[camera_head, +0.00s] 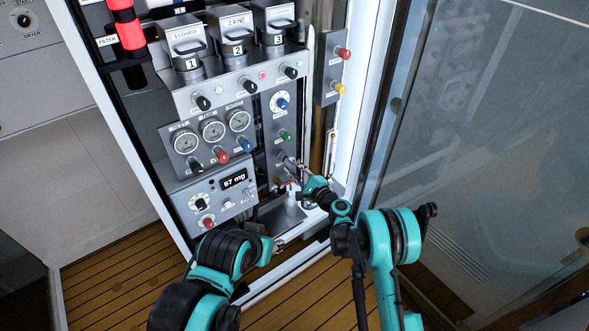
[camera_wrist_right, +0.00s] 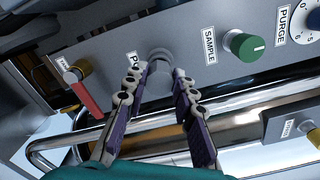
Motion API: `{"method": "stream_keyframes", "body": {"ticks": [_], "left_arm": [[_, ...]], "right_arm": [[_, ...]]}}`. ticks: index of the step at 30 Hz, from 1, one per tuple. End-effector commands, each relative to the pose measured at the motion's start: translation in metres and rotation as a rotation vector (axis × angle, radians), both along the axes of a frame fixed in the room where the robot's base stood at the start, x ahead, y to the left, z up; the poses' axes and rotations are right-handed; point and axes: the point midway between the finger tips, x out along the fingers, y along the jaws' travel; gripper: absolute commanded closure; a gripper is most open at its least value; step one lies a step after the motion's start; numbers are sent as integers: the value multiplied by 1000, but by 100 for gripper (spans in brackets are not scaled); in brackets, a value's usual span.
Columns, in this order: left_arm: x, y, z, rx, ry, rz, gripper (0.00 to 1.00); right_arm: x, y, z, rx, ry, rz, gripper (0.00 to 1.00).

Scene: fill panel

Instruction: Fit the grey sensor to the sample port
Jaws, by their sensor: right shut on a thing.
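The grey sensor (camera_wrist_right: 159,62) is a pale round body at the grey panel, between a partly hidden label starting "PO" and the SAMPLE label. My right gripper (camera_wrist_right: 160,88) is shut on it, one finger on each side. The fingers hide part of it, and the port behind it cannot be made out. In the head view my right gripper (camera_head: 293,166) is small at the lower right of the panel. My left arm ends low in front of the cabinet; its gripper (camera_head: 275,245) is small and dark, its fingers unclear.
A green knob (camera_wrist_right: 244,45) sits right of the SAMPLE label. A red-handled brass valve (camera_wrist_right: 82,92) is to the left. A metal rail (camera_wrist_right: 75,150) runs below. The glass door (camera_head: 480,130) stands to the right of the cabinet; gauges (camera_head: 212,130) are to the left.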

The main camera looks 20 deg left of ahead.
Motion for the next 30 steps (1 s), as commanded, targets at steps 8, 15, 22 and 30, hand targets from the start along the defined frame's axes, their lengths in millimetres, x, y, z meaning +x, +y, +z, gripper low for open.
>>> {"method": "stream_keyframes", "body": {"ticks": [8,15,22,30], "left_arm": [[0,0,0,0,0,0,60],[0,0,0,0,0,0,60],[0,0,0,0,0,0,60],[0,0,0,0,0,0,60]], "right_arm": [[4,6,0,0,0,0,98],[8,10,0,0,0,0,98],[8,10,0,0,0,0,50],[5,5,0,0,0,-1,50]]}}
